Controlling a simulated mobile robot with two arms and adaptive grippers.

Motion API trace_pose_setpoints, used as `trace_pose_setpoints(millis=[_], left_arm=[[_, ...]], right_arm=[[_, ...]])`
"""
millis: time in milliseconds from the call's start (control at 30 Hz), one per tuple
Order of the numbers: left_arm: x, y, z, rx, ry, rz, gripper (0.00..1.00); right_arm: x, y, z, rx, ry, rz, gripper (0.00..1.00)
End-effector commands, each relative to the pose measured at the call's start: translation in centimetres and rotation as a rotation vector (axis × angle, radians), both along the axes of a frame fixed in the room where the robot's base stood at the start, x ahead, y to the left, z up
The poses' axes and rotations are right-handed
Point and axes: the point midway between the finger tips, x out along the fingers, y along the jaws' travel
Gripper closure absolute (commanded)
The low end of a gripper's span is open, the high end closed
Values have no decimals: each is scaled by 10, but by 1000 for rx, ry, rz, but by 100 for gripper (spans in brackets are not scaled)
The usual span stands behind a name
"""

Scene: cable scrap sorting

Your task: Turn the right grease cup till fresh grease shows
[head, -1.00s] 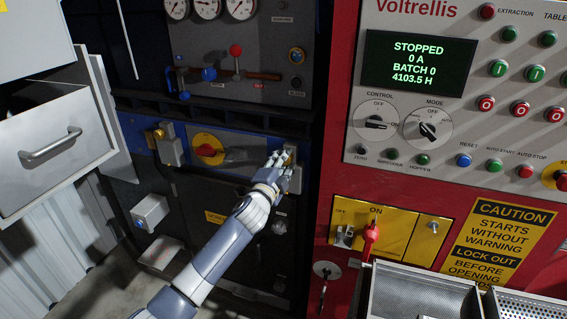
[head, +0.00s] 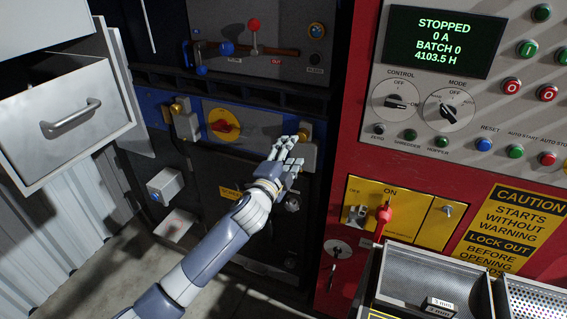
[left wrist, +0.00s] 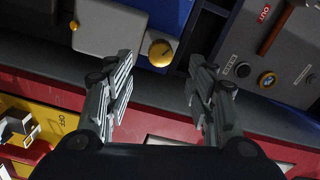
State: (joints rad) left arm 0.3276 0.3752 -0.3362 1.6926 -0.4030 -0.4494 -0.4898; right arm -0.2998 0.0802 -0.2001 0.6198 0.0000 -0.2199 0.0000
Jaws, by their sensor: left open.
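The right grease cup (head: 303,135) is a round brass cap on a grey block, right of the yellow and red rotary switch (head: 224,125). My left gripper (head: 289,150) is open just below and left of it in the head view, with the fingertips close to the cup. In the left wrist view, the brass cap (left wrist: 160,53) shows beyond and between the open fingers (left wrist: 162,75), with a visible gap on both sides. No fresh grease can be made out around the cup. My right gripper is not in view.
The left grease cup (head: 176,108) sits left of the rotary switch. A lever with a red knob (head: 254,25) stands above. The red cabinet (head: 345,150) with its isolator panel (head: 440,237) is close on the right. An open drawer (head: 62,120) juts out at left.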

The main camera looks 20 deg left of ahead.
Motion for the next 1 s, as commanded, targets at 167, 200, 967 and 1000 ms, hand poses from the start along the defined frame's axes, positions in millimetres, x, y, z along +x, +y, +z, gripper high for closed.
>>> trace_pose_setpoints(millis=[167,200,967,1000], left_arm=[[-28,1,-1,0,1,0,50],[-32,1,-1,0,1,0,50],[-45,3,-9,-7,15,2,50],[-45,4,-19,-17,33,5,50]], right_arm=[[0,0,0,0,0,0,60],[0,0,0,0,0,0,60],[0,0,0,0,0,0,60],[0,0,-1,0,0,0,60]])
